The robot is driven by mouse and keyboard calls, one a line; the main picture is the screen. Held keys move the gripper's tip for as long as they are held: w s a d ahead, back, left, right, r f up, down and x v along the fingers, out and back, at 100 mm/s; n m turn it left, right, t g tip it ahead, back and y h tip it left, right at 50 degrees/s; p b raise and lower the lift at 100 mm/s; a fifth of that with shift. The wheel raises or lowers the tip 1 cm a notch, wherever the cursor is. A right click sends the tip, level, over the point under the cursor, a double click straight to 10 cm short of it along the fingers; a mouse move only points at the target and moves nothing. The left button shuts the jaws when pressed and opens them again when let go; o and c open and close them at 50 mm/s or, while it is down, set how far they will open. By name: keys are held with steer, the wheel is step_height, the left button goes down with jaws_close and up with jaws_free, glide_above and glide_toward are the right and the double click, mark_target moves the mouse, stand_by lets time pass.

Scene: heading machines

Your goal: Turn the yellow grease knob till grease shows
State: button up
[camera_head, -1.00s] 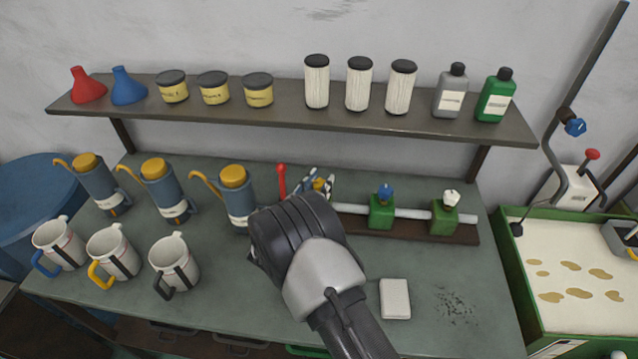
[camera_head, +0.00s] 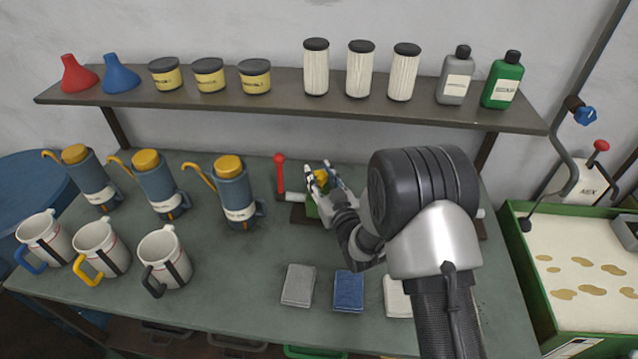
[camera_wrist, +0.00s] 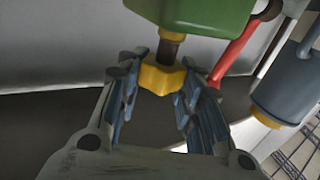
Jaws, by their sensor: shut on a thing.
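The yellow grease knob (camera_head: 321,176) sits on top of a green block (camera_head: 313,208) at the left end of the pipe rack on the bench. My gripper (camera_head: 320,180) reaches it from the right and is shut on the knob. In the wrist view the yellow knob (camera_wrist: 162,78) lies between the two fingers, on a dark stem below the green block (camera_wrist: 195,18). I can make out no grease. The blue and white knobs of the rack are hidden behind my arm.
A red-tipped lever (camera_head: 279,172) stands just left of the knob. Oil cans (camera_head: 234,192) and mugs (camera_head: 163,260) fill the bench's left. Grey (camera_head: 298,285) and blue (camera_head: 348,290) cloths lie in front. A shelf (camera_head: 290,106) runs above.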

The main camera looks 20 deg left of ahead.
steer(key=shift+d+f+n+g+y+b, duration=0.1)
steer(key=shift+f+n+g+y+b, duration=0.1)
steer(key=shift+n+g+y+b, duration=1.2)
steer(key=shift+r+g, duration=0.1)
steer(key=shift+g, duration=0.4)
steer(key=o, duration=1.1)
steer(key=shift+r, duration=0.1)
steer(key=v, duration=1.2)
steer(key=shift+w, duration=0.15)
